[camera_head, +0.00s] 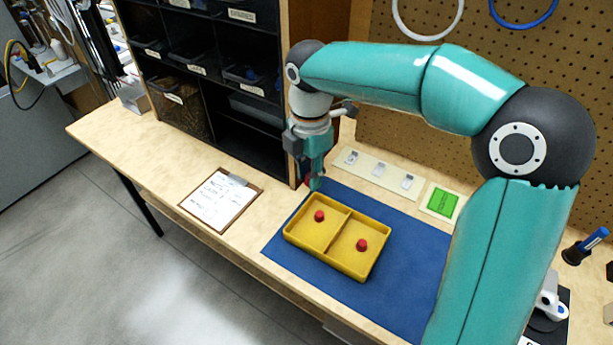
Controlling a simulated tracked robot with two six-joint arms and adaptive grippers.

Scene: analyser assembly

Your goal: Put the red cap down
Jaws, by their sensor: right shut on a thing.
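My right gripper (315,181) points down near the back left corner of the blue mat (415,240), behind the yellow tray (336,262). It is shut on a red cap (307,181), of which only a small part shows beside the fingers. I cannot tell whether this cap touches the surface below. Two more red caps are in the tray: one (319,215) in the left compartment and one (361,244) in the right compartment. My left gripper is out of view.
A clipboard (222,199) lies left of the mat. A black shelf unit (240,125) with bins stands behind. A pale strip with small parts (379,173) and a green board (442,202) lie behind the mat. A blue marker (585,245) stands at right.

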